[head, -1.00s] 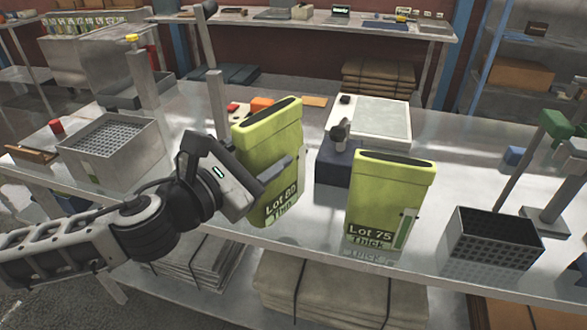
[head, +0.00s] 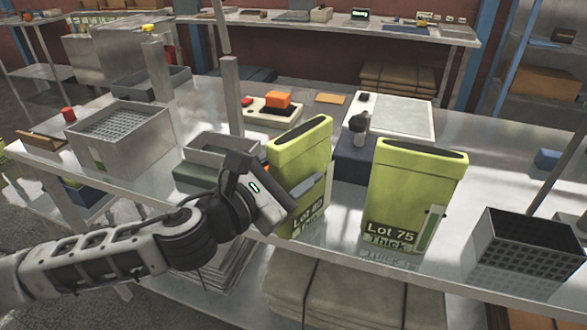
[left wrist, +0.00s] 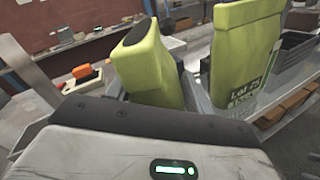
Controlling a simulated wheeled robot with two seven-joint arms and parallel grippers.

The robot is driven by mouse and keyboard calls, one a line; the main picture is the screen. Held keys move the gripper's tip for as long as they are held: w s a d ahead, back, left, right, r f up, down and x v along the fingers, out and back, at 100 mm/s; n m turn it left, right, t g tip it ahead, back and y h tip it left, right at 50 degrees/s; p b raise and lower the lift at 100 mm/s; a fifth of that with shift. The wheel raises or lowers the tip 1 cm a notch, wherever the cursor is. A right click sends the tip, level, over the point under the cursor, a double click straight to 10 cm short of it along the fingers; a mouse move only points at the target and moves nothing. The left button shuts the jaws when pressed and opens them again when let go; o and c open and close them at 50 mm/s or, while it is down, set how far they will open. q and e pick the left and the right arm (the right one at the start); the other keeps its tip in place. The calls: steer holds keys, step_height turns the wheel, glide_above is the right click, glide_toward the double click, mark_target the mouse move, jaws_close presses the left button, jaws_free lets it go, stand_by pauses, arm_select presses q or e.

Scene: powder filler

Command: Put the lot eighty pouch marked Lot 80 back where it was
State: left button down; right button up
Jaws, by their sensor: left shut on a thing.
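The lime-green Lot 80 pouch (head: 298,160) is at the front of the metal table, tilted, with its dark top slot up. My left gripper (head: 292,203) is shut on its lower body from the left and front, partly covering the label. I cannot tell whether its base touches the table. In the left wrist view the pouch (left wrist: 150,70) rises just beyond the gripper. A similar Lot 75 pouch (head: 415,190) stands upright to its right, with a gap between them. It also shows in the left wrist view (left wrist: 238,50). My right gripper is not in view.
A dark blue device (head: 352,160) with a pale-topped scale (head: 400,115) stands behind the pouches. A grey open bin (head: 205,150) is left of the held pouch. A dark perforated basket (head: 525,245) is at the right. The table's front edge is close.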

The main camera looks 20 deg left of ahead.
arm_select(q)
steer(key=c, duration=0.6)
jaws_free()
steer(key=shift+f, duration=0.15)
